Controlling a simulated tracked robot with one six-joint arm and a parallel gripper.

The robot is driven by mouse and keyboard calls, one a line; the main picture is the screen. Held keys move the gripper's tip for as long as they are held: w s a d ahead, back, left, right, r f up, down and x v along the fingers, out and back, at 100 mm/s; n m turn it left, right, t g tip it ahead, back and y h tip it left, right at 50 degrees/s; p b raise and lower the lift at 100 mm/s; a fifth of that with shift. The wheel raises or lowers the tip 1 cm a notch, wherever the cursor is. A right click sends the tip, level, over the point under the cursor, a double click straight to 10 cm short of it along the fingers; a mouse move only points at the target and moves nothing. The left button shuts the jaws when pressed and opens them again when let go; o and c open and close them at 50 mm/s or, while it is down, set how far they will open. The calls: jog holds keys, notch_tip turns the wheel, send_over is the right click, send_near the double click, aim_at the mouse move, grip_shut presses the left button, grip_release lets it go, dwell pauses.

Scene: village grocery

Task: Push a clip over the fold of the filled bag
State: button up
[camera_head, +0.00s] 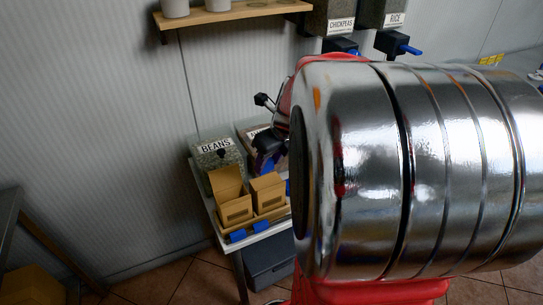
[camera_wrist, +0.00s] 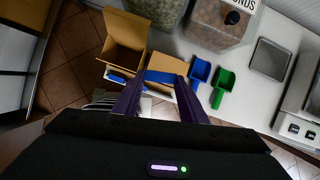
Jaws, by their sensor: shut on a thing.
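My gripper (camera_wrist: 160,80) has its purple fingers shut on a blue clip (camera_wrist: 160,77), which spans between the fingertips. In the head view my gripper (camera_head: 267,146) is partly hidden behind my arm, and blue shows just under it. I cannot tell contact between clip and bag. Two more blue clips (camera_head: 237,236) (camera_head: 261,226) lie in front of the bags.
The bags stand in a shallow tray on a white table (camera_head: 205,198). A beans dispenser (camera_head: 217,157) stands behind them. A blue scoop (camera_wrist: 200,71) and a green scoop (camera_wrist: 223,85) lie right of the bags. A metal tray (camera_wrist: 270,58) lies farther right. A wall shelf (camera_head: 230,15) is above.

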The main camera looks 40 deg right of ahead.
jog(key=shift+s+d+r+m+h, duration=0.1)
jog(key=shift+s+d+m+h, duration=0.15)
jog(key=shift+m, duration=0.35)
jog(key=shift+s+d+r+m+h, duration=0.15)
jog(key=shift+d+m, duration=0.15)
jog(key=shift+m, duration=0.3)
jog(key=shift+f, duration=0.2)
send_over(272, 186)
jog(key=s, duration=0.1)
notch_tip(272, 186, down, 6)
jog(key=shift+s+a+f, duration=0.15)
jog(key=shift+a+f, duration=0.1)
jog(key=shift+a, duration=0.05)
jog(key=shift+f, duration=1)
dwell(3.1)
jog(key=o, duration=1.6)
jog(key=shift+o, duration=0.2)
jog(key=shift+r, duration=0.15)
